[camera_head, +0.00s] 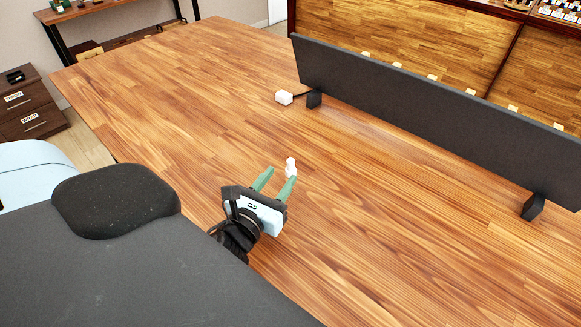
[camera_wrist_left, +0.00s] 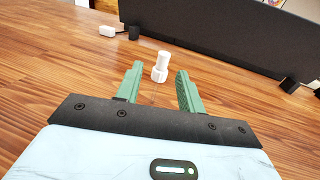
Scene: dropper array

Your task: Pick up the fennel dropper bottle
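A small white bottle (camera_head: 291,166) stands upright on the wooden table; no label can be read on it. In the left wrist view the bottle (camera_wrist_left: 160,68) shows a narrower cap above a wider body, just past the fingertips and between their lines. My left gripper (camera_head: 278,175) has green fingers spread apart. It is open and empty, low near the table, with its tips pointing at the bottle. In the left wrist view the open fingers (camera_wrist_left: 159,72) frame the bottle from the near side. My right gripper is not in view.
A dark divider panel (camera_head: 430,115) stands on black feet across the far side of the table (camera_head: 190,85). A small white box (camera_head: 284,97) sits beside its left foot. The table around the bottle is clear. Wooden drawers (camera_head: 30,105) stand at the left.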

